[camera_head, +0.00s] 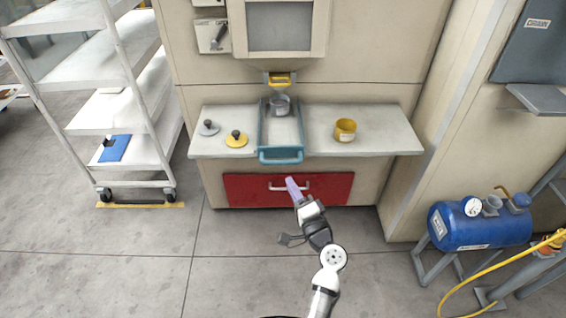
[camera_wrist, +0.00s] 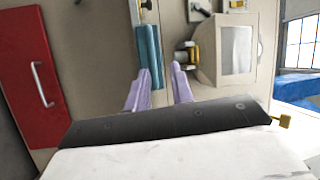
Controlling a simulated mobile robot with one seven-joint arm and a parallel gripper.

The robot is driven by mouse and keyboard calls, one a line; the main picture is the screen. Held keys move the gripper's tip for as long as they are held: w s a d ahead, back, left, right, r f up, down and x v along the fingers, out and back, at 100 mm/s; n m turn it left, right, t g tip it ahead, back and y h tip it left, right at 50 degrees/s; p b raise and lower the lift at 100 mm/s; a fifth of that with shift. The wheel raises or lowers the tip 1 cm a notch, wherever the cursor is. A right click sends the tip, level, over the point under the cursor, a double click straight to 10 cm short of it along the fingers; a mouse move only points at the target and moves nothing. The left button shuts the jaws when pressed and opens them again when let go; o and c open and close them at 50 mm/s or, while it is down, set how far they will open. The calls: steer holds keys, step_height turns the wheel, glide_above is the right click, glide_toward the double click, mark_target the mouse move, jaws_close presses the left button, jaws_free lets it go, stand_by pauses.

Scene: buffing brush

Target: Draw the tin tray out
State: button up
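The tin tray is a blue-framed tray (camera_head: 263,130) with a blue bar handle (camera_head: 281,156) at its front. It lies on the pale counter under the machine, with a grey tin (camera_head: 279,105) standing at its back. The handle reaches the counter's front edge. My gripper (camera_head: 292,183), with lilac fingers, is below and in front of the handle, apart from it. In the wrist view the fingers (camera_wrist: 160,72) are spread with nothing seen held between them. The blue handle (camera_wrist: 150,52) shows just beyond the left fingertip there.
A yellow tin (camera_head: 345,131) stands right of the tray on the counter (camera_head: 385,130). Grey (camera_head: 208,128) and yellow (camera_head: 237,139) knobbed lids lie left. A red drawer (camera_head: 335,188) is below. A shelf trolley (camera_head: 120,110) stands left, a blue tank (camera_head: 480,225) right. The floor in front is clear.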

mark_target(283, 162)
step_height(283, 162, down, 2)
steer(key=s+d+m, duration=0.2)
steer(key=d, duration=0.1)
steer(key=shift+h, duration=0.3)
steer(key=p+x, duration=0.3)
steer(key=x, duration=1)
steer(key=shift+w+a+r, duration=0.15)
steer(key=shift+w, duration=0.2)
jaws_close()
